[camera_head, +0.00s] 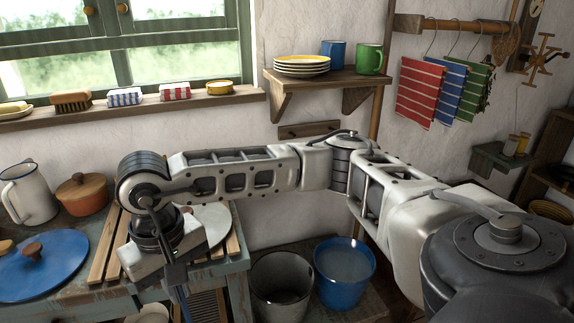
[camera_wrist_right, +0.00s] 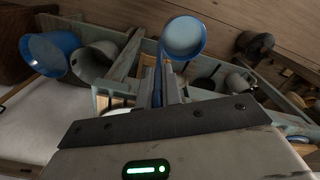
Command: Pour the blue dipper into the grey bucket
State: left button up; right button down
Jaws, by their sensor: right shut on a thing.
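My right gripper (camera_head: 178,283) points down at the front edge of the worn table. It is shut on the handle of the blue dipper (camera_head: 185,308), whose lower part is cut off by the picture's bottom edge. In the right wrist view the dipper's round bowl (camera_wrist_right: 183,38) shows beyond the fingers (camera_wrist_right: 168,92), pale inside with a blue rim; I cannot tell how full it is. The grey bucket (camera_head: 281,290) stands low, right of the table and of my gripper, apart from the dipper. It also shows in the right wrist view (camera_wrist_right: 95,62). My left gripper is not in view.
A blue bucket (camera_head: 344,272) holding pale liquid stands right of the grey one. The table carries a blue lid (camera_head: 42,268), an orange pot (camera_head: 82,194) and a white jug (camera_head: 30,194). A shelf (camera_head: 325,82) with plates and mugs hangs above.

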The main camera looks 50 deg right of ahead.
aim_at(282, 282)
jog(key=k, duration=1.05)
jog(key=z, duration=0.15)
jog(key=i, duration=0.6)
jog(key=z, duration=0.5)
jog(key=i, duration=1.05)
jog(key=z, duration=0.05)
